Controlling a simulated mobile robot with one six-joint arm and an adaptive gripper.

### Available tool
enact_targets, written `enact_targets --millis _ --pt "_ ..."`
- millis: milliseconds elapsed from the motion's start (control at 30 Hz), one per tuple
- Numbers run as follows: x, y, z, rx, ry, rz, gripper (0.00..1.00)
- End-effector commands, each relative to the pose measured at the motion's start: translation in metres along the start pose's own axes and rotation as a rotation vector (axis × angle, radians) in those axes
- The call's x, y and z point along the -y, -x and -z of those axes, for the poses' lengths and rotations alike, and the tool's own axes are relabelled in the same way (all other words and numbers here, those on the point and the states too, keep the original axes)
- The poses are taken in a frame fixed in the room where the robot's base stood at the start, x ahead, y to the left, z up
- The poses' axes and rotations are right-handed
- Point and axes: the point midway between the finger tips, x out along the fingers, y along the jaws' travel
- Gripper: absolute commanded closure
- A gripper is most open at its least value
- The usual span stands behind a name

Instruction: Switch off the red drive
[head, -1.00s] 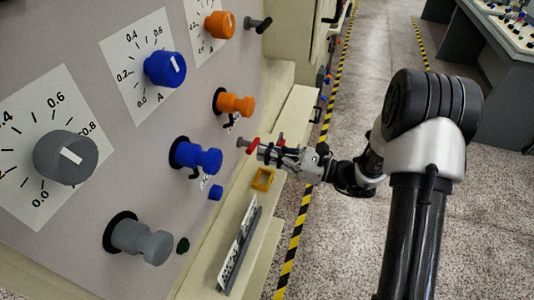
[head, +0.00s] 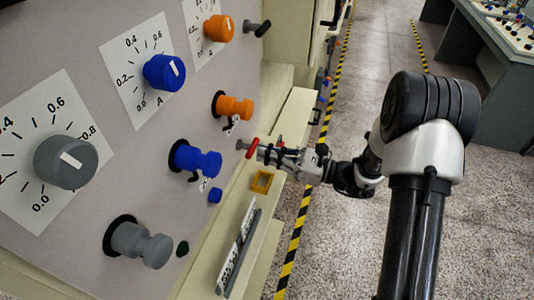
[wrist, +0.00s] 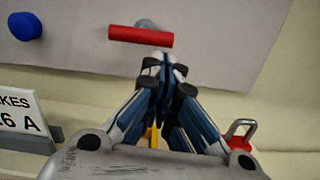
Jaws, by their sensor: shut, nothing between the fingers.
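A red handle (head: 252,147) on a grey hub sticks out low on the right side of the grey panel. In the wrist view the red handle (wrist: 140,36) lies nearly level, with its grey hub behind its right half. My gripper (head: 262,153) is shut and empty, right at the handle. In the wrist view my gripper's closed tips (wrist: 165,62) point at the panel just below the handle's right end. I cannot tell whether they touch it.
Blue (head: 203,160), orange (head: 236,107) and grey (head: 140,244) spindles jut from the panel left of my gripper. A ledge below holds a yellow frame (head: 262,181) and a lettered plate (head: 238,252). A red padlock-like thing (wrist: 238,141) is at lower right. Open floor lies right.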

Motion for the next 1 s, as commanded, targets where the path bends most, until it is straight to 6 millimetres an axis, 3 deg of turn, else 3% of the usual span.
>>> enact_targets --millis 267,467,567,800,1000 --pt "0.001 0.003 0.008 0.000 -0.001 0.000 1.00" --pt "0.005 0.016 0.046 0.000 -0.002 -0.003 1.00" --pt "0.006 0.042 0.036 0.001 -0.002 0.003 1.00" --pt "0.005 0.091 0.036 0.001 -0.001 0.000 1.00" --pt "0.005 0.112 0.038 -0.001 0.000 -0.004 1.00"
